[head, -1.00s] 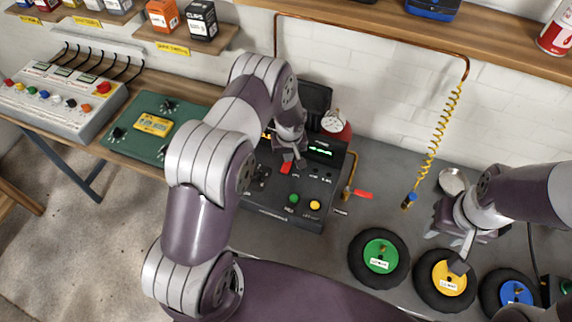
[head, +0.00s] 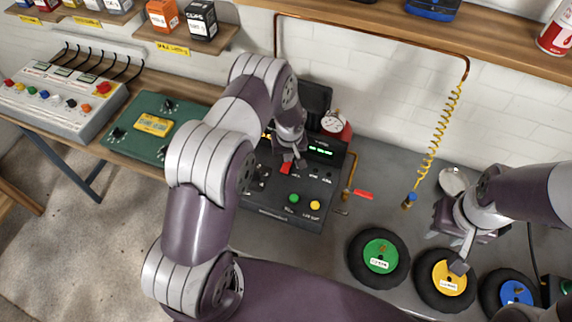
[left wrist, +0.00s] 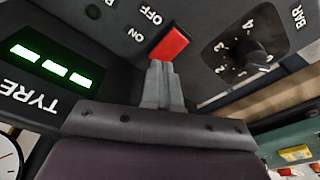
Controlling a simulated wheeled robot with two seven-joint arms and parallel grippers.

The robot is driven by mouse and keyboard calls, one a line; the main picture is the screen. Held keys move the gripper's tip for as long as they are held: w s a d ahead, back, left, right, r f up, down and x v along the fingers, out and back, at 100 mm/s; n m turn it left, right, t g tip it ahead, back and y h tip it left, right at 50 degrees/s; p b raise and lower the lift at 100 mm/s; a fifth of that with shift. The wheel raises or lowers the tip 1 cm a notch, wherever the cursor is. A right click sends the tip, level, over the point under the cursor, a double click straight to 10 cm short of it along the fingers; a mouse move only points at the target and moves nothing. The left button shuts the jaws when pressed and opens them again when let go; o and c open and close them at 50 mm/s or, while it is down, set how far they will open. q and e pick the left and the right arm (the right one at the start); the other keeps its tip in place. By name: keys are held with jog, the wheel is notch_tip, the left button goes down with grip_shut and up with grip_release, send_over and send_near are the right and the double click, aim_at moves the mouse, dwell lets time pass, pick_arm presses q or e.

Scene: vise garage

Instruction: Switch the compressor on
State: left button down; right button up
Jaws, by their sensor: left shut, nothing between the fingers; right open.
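The dark compressor panel (head: 270,213) stands on the bench in the middle of the head view. Its red switch (head: 286,168) also shows in the left wrist view (left wrist: 170,43), beside printed ON and OFF labels. I cannot tell for sure which label it is set to. My left gripper (head: 289,157) is shut and empty. Its fingertips, seen in the left wrist view (left wrist: 163,68), are right at the switch's near edge, touching or almost touching. My right gripper (head: 446,250) is open over the yellow-hubbed wheel (head: 435,289).
The panel has a green readout (head: 320,149), a green button (head: 293,198), a yellow button (head: 315,205) and a black BAR knob (left wrist: 248,53). A red-handled valve (head: 362,194) is just right of it. A green-hubbed wheel (head: 365,270) and a blue-hubbed wheel (head: 515,293) lie nearby.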

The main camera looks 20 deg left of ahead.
pick_arm(q)
jog(key=shift+f+b, duration=0.8)
jog(key=shift+f, duration=0.05)
dwell(0.3)
jog(key=shift+r, duration=0.1)
jog(key=shift+r+p, duration=2.25)
jog(key=shift+r, duration=1.2)
jog(key=s+r+m+b, duration=0.2)
jog(key=s+r, duration=0.2)
jog(key=s, duration=0.3)
jog(key=s+d+r+m+b, duration=0.1)
jog(key=s+r+m+b, duration=0.1)
jog(key=s, duration=0.5)
jog(key=s+d+r+m+b, duration=0.1)
jog(key=s+r+m+b, duration=0.1)
jog(key=s+r+b, duration=0.2)
jog(key=s+r, duration=0.2)
jog(key=s, duration=0.1)
jog(key=shift+s+d+r+h, duration=0.15)
jog(key=shift+s+r+h, duration=0.15)
jog(key=shift+h, duration=0.1)
